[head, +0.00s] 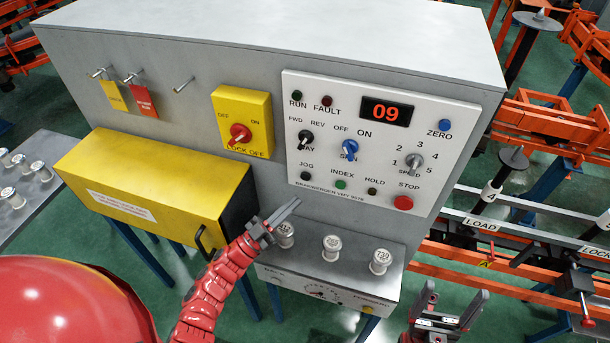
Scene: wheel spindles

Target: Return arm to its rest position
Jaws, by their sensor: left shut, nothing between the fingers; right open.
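My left arm is the red one reaching up from the bottom of the head view. Its gripper (294,203) is shut and empty. It is in front of the grey cabinet (265,30), near the yellow box (140,190) and the left end of the small shelf, and partly overlaps the left white-capped cylinder (284,235). I cannot tell whether it touches anything. My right gripper (455,300) is open and empty at the bottom, right of the shelf, with its fingers pointing up.
A control panel (457,125) reads 09. A yellow lock-off switch (243,122) and tags on pegs, one yellow (114,97) and one red (141,99), are on the cabinet. The shelf (350,270) holds three capped cylinders. Orange rails (480,270) stand at right.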

